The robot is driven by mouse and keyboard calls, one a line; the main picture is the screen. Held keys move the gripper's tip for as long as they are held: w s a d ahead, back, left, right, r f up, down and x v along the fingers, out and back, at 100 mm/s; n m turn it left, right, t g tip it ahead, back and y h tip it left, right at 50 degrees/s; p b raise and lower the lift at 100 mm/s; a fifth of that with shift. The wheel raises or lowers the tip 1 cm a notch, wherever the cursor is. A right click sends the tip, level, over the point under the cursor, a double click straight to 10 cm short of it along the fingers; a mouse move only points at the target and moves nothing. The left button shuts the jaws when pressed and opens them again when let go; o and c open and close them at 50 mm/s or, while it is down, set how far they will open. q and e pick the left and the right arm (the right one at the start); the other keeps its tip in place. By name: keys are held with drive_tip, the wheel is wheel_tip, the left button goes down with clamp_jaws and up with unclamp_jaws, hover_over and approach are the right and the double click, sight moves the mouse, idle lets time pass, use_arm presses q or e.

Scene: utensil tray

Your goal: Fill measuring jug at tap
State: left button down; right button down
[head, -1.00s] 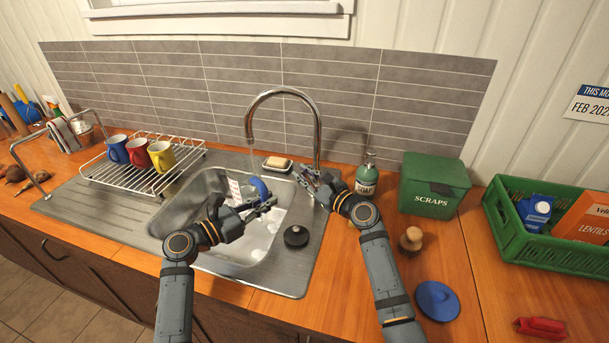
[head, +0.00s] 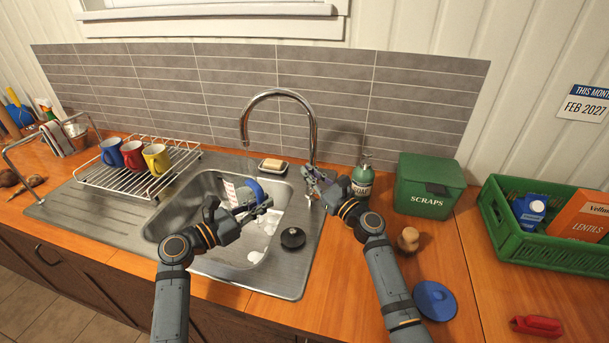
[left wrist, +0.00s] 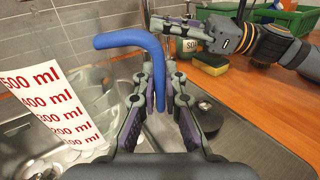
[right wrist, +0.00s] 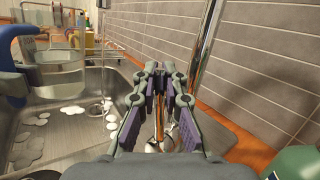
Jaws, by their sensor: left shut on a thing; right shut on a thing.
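The clear measuring jug (head: 229,190), with red markings and a blue handle (head: 258,187), is over the sink basin. My left gripper (head: 267,204) is shut on the handle; the handle and the jug's scale (left wrist: 47,108) show in the left wrist view. The chrome tap (head: 313,130) arches over the basin. My right gripper (head: 310,174) is shut at the tap's base, apparently on its lever, which the fingers mostly hide. A thin vertical line below the spout in the right wrist view looks like water.
The sink (head: 150,250) has pale foam patches and a black plug (head: 292,238) on its right rim. A dish rack (head: 110,185) with mugs stands left. A soap dish (head: 273,165), soap bottle (head: 362,180), green scraps bin (head: 427,185) and brush (head: 408,240) surround the tap.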

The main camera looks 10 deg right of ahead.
drive_tip(key=shift+d, duration=0.15)
drive_tip(key=c, duration=1.4)
unclamp_jaws()
drive_tip(key=shift+s+d, duration=0.1)
drive_tip(key=shift+s, duration=0.05)
drive_tip(key=v, duration=0.4)
drive_tip(key=r+v, duration=0.1)
drive_tip(key=v, duration=0.4)
drive_tip(key=r+v, duration=0.1)
drive_tip(key=v, duration=0.4)
drive_tip(key=shift+s+d, duration=0.2)
drive_tip(key=shift+s, duration=0.2)
